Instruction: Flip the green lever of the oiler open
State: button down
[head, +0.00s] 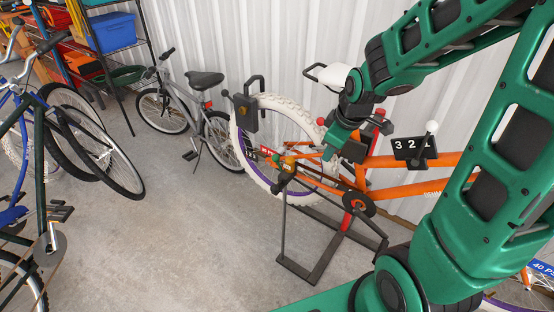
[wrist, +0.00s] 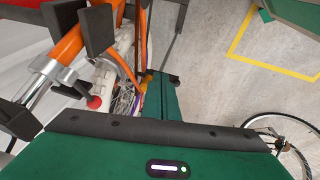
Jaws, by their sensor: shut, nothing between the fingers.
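The oiler appears to be the small yellow-orange fitting (head: 287,167) beside the rear wheel of the orange bicycle in the head view. A small green part on top of it looks like the lever, but its position is too small to tell. My gripper (head: 327,155) is shut and empty, pointing down just right of the fitting. In the wrist view my gripper (wrist: 161,76) reaches forward with a yellow-orange bit at its left edge. I cannot tell whether it touches the lever.
The orange bicycle frame (head: 400,187) is held on a black stand (head: 312,272) close around my gripper. A black panel reading 3 2 (head: 412,148) stands to the right. Other bicycles (head: 85,140) are at left. Bare concrete floor (head: 190,245) lies in front.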

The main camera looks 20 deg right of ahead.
aim_at(277, 158)
jog(key=w+a+f+n+t+y, duration=0.1)
jog(key=w+a+f+n, duration=0.3)
jog(key=w+a+n, duration=0.2)
jog(key=w+a, duration=0.2)
jog(key=a, duration=0.1)
jog(key=shift+t+y, duration=0.4)
jog(key=shift+w+f, duration=0.1)
jog(key=shift+f, duration=0.1)
jog(key=x, duration=0.9)
jog(key=shift+f, duration=0.2)
jog(key=w, duration=0.2)
jog(key=w+f, duration=0.1)
jog(key=shift+d, duration=0.4)
jog(key=shift+w+d, duration=0.2)
jog(key=shift+w, duration=0.35)
jog(key=shift+w+a, duration=0.1)
jog(key=shift+w, duration=0.05)
